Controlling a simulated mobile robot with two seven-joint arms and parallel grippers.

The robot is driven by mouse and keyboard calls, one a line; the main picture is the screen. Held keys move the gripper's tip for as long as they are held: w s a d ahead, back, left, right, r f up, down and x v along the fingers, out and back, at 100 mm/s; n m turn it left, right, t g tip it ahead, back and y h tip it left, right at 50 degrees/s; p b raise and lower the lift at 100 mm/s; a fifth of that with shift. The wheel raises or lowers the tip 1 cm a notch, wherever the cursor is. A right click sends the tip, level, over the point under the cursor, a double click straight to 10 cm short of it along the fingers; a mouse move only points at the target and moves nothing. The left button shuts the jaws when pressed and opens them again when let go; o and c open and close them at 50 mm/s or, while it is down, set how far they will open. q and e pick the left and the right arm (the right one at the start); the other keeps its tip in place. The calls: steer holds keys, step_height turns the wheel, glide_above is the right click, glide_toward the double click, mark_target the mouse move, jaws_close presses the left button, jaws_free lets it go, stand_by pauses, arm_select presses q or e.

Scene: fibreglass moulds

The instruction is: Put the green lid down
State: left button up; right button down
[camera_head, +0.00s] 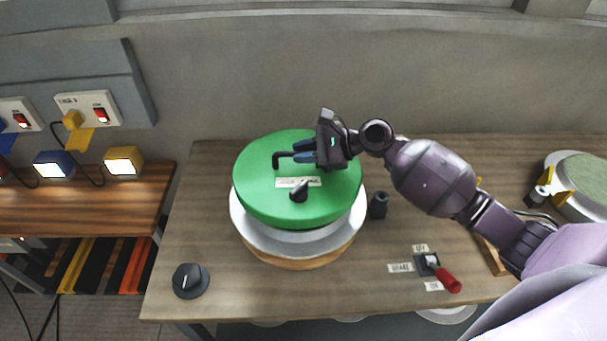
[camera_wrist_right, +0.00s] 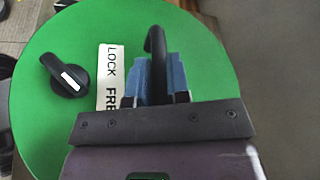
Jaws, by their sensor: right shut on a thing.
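The green lid (camera_head: 258,190) is a thick round disc with a black handle, a small black knob (camera_head: 298,190) and a white label. It is over a white round mould (camera_head: 285,239) on the wooden table; I cannot tell if it touches it. My right gripper (camera_head: 297,157) comes in from the right and is shut on the lid's black handle. In the right wrist view the blue fingers (camera_wrist_right: 158,78) are on both sides of the handle, above the lid (camera_wrist_right: 45,130). The label there reads LOCK and FRE, the rest hidden. My left gripper is not in view.
The table (camera_head: 215,290) has a black dial (camera_head: 190,280) at front left, a dark cylinder (camera_head: 378,206) beside the mould, and a brake switch with a red handle (camera_head: 447,280) at front right. A second round mould (camera_head: 585,185) is at the right edge. A lower bench (camera_head: 90,205) stands left.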

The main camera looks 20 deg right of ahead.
mark_target(352, 173)
step_height(352, 173, down, 3)
steer(key=shift+f, duration=0.15)
steer(key=shift+f+b, duration=0.35)
steer(key=shift+f, duration=1.35)
steer(key=shift+f, duration=0.1)
steer(key=c, duration=1.1)
jaws_free()
steer(key=shift+d, duration=0.15)
steer(key=v, duration=1)
steer(key=shift+s+d, duration=0.2)
steer(key=shift+d, duration=0.1)
steer(key=shift+s+d+r+b, duration=0.2)
steer(key=shift+d+r+b, duration=0.15)
steer(key=shift+d, duration=0.1)
